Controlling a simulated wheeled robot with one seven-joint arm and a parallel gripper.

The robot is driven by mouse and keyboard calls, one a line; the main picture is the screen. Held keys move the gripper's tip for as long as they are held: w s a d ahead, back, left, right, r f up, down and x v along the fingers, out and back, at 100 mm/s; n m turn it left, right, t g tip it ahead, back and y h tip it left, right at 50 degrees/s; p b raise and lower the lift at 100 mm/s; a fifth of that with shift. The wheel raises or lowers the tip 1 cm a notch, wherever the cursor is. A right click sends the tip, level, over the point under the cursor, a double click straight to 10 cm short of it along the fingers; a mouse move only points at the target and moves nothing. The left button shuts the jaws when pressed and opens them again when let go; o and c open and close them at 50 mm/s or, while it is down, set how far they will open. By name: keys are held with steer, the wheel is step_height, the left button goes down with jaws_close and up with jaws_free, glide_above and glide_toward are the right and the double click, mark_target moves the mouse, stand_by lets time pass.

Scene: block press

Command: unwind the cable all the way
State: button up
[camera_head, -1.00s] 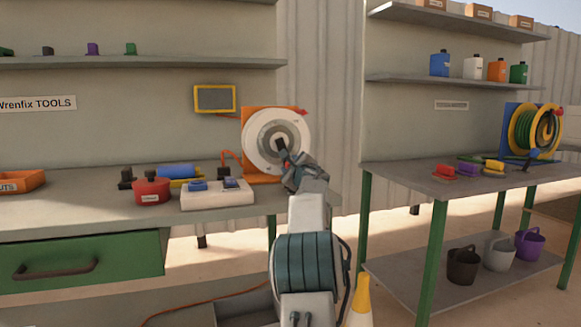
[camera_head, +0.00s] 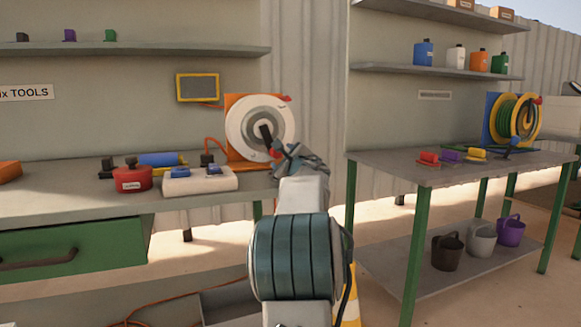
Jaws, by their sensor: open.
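A white cable reel (camera_head: 240,122) stands on an orange stand (camera_head: 236,163) at the right end of the left bench. Its dark crank (camera_head: 265,137) points down and slightly right, ending in a red knob (camera_head: 275,154). An orange cable (camera_head: 213,145) loops at the left of the stand. My gripper (camera_head: 284,152) is open at the lower right of the reel, close to the knob. I cannot tell whether it touches the knob. A second reel (camera_head: 512,120), yellow with green cable, stands on the right bench. How much cable the white reel holds is hidden.
A beige box with blue parts (camera_head: 200,182), a red canister (camera_head: 131,178) and a blue cylinder (camera_head: 160,160) lie on the left bench (camera_head: 60,205). A gap separates it from the right bench (camera_head: 430,170). A yellow-and-white cone (camera_head: 349,300) stands on the floor beside my arm.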

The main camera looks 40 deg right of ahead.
steer(key=shift+v, duration=2.75)
steer(key=shift+a+r+m+p, duration=0.1)
steer(key=shift+r+m+p, duration=0.2)
steer(key=shift+r, duration=0.1)
steer(key=s+a+r+m+g+p, duration=0.3)
steer(key=a+r+m+p, duration=0.1)
steer(key=a+m+p, duration=0.55)
steer(key=s+a+r+m+g+p, duration=0.2)
steer(key=s+a+r+m+p, duration=0.3)
steer(key=m+p, duration=0.65)
steer(key=s+a+m+g+y+p, duration=0.3)
steer(key=s+a+m+p, duration=0.6)
steer(key=a, duration=0.3)
steer(key=s+a+m+g+y+p, duration=0.3)
steer(key=s+a+m+g+p, duration=0.3)
steer(key=s+a+m+p, duration=0.3)
steer(key=s+a+m, duration=0.2)
steer(key=s+a, duration=0.1)
steer(key=a, duration=0.1)
steer(key=shift+a, duration=0.2)
